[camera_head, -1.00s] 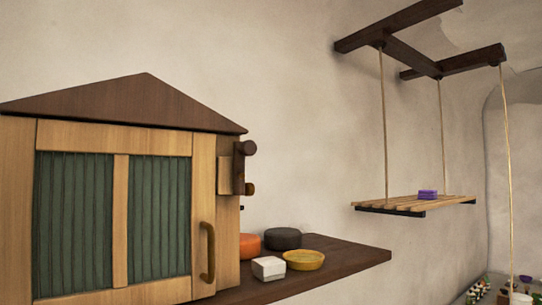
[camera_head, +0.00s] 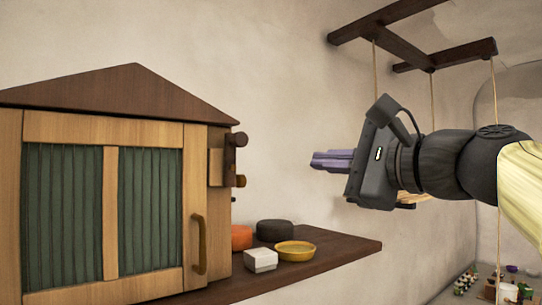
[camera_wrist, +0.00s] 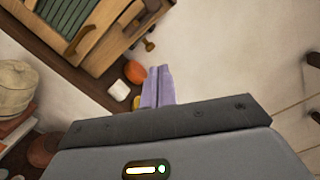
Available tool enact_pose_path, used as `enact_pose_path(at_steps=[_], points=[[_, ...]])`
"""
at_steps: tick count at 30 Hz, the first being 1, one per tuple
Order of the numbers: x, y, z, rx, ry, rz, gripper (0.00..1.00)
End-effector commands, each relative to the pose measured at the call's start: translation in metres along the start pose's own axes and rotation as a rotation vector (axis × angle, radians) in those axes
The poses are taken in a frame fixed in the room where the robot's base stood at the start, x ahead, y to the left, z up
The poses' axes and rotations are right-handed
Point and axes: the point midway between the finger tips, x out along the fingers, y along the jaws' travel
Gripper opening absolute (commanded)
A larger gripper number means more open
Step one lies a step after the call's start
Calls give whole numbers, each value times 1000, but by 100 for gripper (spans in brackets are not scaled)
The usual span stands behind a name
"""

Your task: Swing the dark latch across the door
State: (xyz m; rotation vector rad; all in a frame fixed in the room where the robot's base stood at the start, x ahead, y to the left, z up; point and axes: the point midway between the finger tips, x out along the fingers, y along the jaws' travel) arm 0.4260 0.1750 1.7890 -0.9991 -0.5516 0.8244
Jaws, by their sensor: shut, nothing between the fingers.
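A wooden cabinet with a dark peaked roof stands at the left of the head view; its door (camera_head: 113,215) has green slatted panels and a curved wooden handle (camera_head: 198,244), and looks closed. The dark latch (camera_head: 231,160) is at the cabinet's right side, upright on a light block beside the door and not across it. My gripper (camera_head: 314,161) is to the right of the latch at about its height, apart from it, with purple fingers together and empty. In the wrist view the fingers (camera_wrist: 158,72) point toward the cabinet's side; the latch there is small and unclear.
A dark shelf (camera_head: 345,251) under the cabinet holds a white box (camera_head: 260,260), a yellow bowl (camera_head: 295,251), a black round thing (camera_head: 275,230) and an orange one (camera_head: 242,237). A hanging swing shelf is behind my arm. Open air lies between gripper and latch.

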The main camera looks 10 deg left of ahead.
Motion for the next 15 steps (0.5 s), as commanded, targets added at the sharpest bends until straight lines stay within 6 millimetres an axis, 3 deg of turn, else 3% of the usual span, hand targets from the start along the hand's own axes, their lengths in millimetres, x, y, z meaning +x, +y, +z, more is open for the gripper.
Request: enact_pose_path(at_steps=[10, 15], points=[[0, -2, 3, 5, -9, -4, 0], [11, -4, 4, 5, -9, -3, 0]])
